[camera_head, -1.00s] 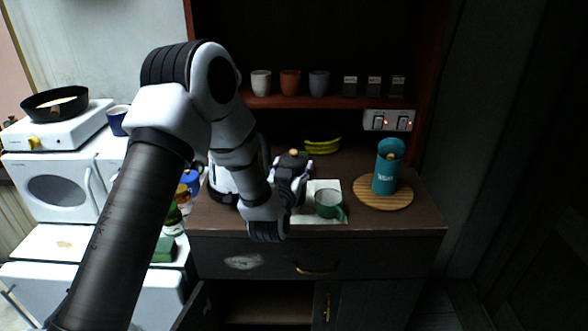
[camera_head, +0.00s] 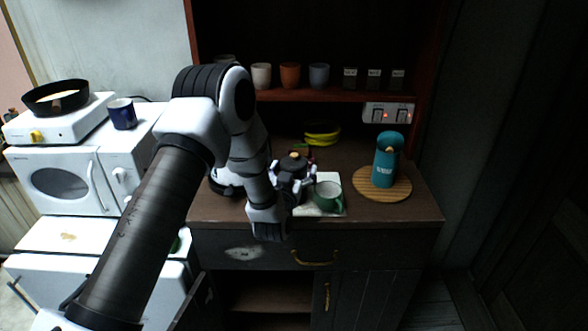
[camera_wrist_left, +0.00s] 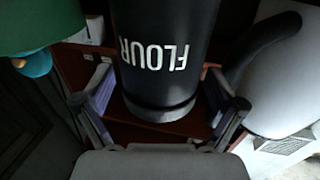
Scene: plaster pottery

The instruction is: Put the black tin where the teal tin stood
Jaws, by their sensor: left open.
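The black tin (camera_head: 292,170) with a pale wooden knob stands on the dark counter. In the left wrist view the black tin (camera_wrist_left: 165,50) shows large FLOUR lettering, upside down. My left gripper (camera_head: 295,175) is at the tin, its fingers spread on either side; in the left wrist view the open fingers (camera_wrist_left: 163,100) flank it. Whether they touch it I cannot tell. The teal tin (camera_head: 385,163) stands upright on a round wooden board (camera_head: 403,192) at the counter's right. My right gripper is not in view.
A green mug (camera_head: 328,196) on a white sheet stands between the black and teal tins. A white kettle (camera_head: 222,181) is close on the left. Yellow bananas (camera_head: 322,134) lie behind. A shelf with several cups runs above the counter.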

